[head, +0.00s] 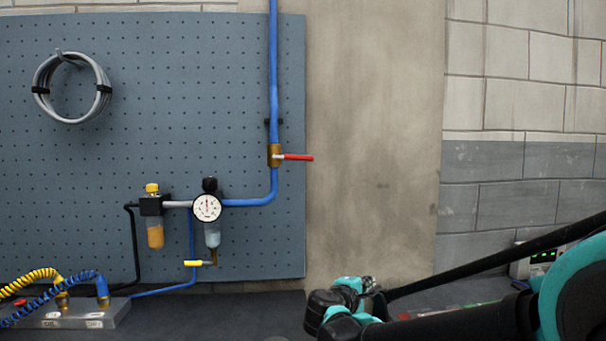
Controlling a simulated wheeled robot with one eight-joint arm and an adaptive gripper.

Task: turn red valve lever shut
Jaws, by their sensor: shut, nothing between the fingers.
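The red valve lever (297,157) sticks out to the right from a brass valve body (274,155) in the head view. The lever is about level and lies across the upright run of the blue pipe (274,80). Nothing touches it. My arm's black and teal wrist joints (345,305) are at the bottom, below and to the right of the lever and well apart from it. I cannot make out my gripper's fingers in this view.
A pressure gauge (207,207), an amber-bowl filter unit (154,215) and a yellow lever (194,263) sit left of and below the valve. A grey hose coil (72,88) hangs on the pegboard (130,120). A manifold block (75,315) with coiled hoses is at lower left. The wall right of the lever is bare.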

